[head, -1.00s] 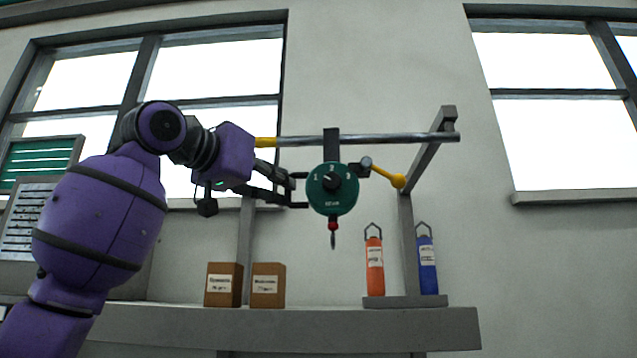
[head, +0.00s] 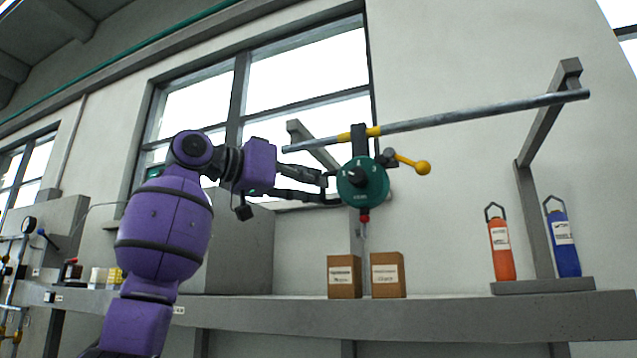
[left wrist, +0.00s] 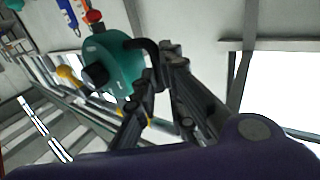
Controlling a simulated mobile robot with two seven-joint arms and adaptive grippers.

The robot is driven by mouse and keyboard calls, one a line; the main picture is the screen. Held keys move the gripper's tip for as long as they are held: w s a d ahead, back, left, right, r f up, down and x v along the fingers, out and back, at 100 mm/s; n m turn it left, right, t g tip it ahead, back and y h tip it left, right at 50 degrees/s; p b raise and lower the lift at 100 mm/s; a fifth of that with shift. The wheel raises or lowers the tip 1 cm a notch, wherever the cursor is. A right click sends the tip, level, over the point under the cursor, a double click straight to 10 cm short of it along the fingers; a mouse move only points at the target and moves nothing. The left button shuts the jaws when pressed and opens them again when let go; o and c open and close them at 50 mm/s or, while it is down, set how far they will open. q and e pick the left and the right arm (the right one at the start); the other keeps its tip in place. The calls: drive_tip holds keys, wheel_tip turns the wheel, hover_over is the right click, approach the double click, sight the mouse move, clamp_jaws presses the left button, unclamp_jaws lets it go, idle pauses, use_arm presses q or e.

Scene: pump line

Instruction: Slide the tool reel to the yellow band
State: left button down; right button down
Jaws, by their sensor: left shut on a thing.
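The green tool reel (head: 375,188) hangs by a dark hanger (head: 358,147) from the grey rail (head: 480,111). The hanger is at the yellow band (head: 374,131) near the rail's left end, with yellow showing on both sides of it. A lever with a yellow ball (head: 423,168) sticks out to the reel's right. My left gripper (head: 330,188) is shut on the reel's left side; in the left wrist view its fingers (left wrist: 160,90) are at a black handle beside the green reel body (left wrist: 122,62). The exact finger contact is partly hidden. My right gripper is not in view.
Two brown boxes (head: 344,278) (head: 388,276) stand on the grey shelf (head: 450,317) below the reel. A red bottle (head: 501,250) and a blue bottle (head: 564,243) stand at the right by the rail's post. The space around the rail's right half is clear.

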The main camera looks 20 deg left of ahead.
use_arm(q)
drive_tip(key=c, duration=1.8)
unclamp_jaws()
drive_tip(key=shift+s+a, duration=0.1)
drive_tip(key=shift+a, duration=0.05)
drive_tip(key=shift+c, duration=0.2)
drive_tip(key=v, duration=1.2)
